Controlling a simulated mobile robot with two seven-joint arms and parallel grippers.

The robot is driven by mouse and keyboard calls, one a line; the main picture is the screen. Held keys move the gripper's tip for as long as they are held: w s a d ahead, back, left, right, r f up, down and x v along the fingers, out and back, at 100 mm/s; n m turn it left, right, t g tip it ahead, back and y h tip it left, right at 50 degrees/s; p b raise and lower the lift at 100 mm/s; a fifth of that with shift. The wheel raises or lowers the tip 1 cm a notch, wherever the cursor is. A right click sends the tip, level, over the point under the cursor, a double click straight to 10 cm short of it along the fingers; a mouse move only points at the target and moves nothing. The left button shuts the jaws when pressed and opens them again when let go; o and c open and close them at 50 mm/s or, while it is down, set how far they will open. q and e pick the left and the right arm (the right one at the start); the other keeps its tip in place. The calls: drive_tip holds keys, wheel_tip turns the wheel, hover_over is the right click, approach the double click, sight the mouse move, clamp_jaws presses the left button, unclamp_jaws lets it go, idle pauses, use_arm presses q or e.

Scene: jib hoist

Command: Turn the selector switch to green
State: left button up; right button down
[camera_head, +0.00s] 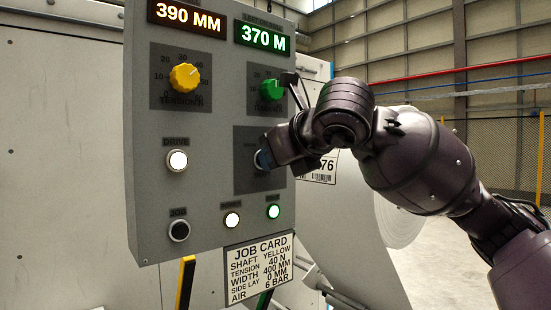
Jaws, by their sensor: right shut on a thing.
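A grey control panel (215,130) fills the middle-left of the head view. On its right side, a dark square plate (243,180) carries a bluish knob (261,160), which appears to be the selector switch. My right gripper (271,155) comes in from the right and is shut on this knob, covering most of it. The knob's pointer and the plate's markings are hidden or too dark to read. My left gripper is not in view.
A yellow knob (184,77) and a green knob (271,90) sit above, under displays reading 390 MM and 370 M. A lit white DRIVE button (177,161) and a black JOG button (179,230) are at left. A job card (259,270) hangs below.

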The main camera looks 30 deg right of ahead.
drive_tip(key=shift+w+a+f+n+t+h+b, duration=0.15)
drive_tip(key=shift+n+h+b, duration=0.1)
drive_tip(key=shift+n+h, duration=0.45)
drive_tip(key=shift+s+d+f+n+t+h+b, duration=0.15)
drive_tip(key=shift+n+h, duration=0.3)
drive_tip(key=shift+n, duration=0.5)
drive_tip(key=shift+w+a+f+n+t+h+b, duration=0.1)
drive_tip(key=shift+n+t+h+b, duration=0.15)
drive_tip(key=shift+n+h, duration=0.45)
drive_tip(key=shift+r+n, duration=0.1)
drive_tip(key=shift+n, duration=0.15)
